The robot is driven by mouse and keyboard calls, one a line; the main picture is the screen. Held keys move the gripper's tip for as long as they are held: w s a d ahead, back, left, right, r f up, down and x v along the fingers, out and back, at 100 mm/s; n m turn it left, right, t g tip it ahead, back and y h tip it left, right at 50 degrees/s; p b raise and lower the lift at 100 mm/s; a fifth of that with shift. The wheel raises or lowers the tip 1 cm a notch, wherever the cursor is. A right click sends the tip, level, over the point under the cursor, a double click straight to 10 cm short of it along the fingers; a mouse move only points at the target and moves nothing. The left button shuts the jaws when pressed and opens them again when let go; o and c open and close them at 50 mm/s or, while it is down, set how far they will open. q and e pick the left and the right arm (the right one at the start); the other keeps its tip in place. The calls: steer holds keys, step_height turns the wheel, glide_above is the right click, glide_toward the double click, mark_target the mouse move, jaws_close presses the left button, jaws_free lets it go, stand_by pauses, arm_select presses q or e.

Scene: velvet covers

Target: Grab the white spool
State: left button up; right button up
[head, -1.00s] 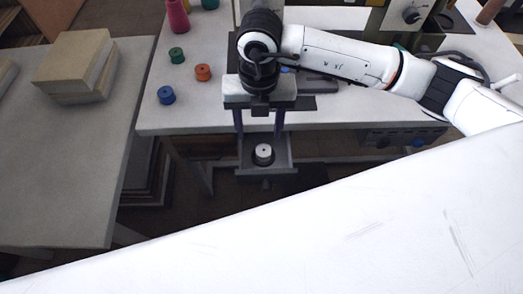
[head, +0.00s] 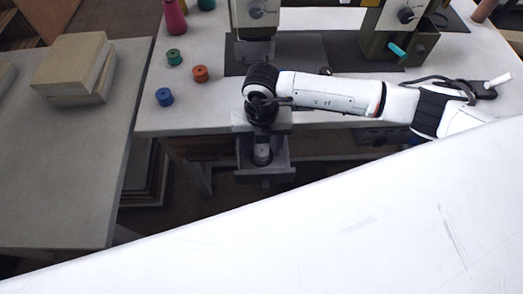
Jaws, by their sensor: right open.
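The white spool (head: 262,152) stands in a small open grey drawer (head: 264,172) under the front edge of the sewing table. My right gripper (head: 262,146) points down over the drawer, directly above the spool. Its fingers reach down around the spool's position and are mostly hidden by the gripper body. It is open; I cannot tell whether the fingers touch the spool. My left gripper is not in view.
Green (head: 173,56), orange (head: 200,74) and blue (head: 164,97) spools stand on the table (head: 215,120) at left. A sewing machine (head: 400,35) is behind. Stacked boxes (head: 75,65) lie on the left table. A large white surface of mine fills the front.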

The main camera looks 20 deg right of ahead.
steer(key=c, duration=1.1)
steer(key=shift+r, duration=0.1)
steer(key=shift+c, duration=0.2)
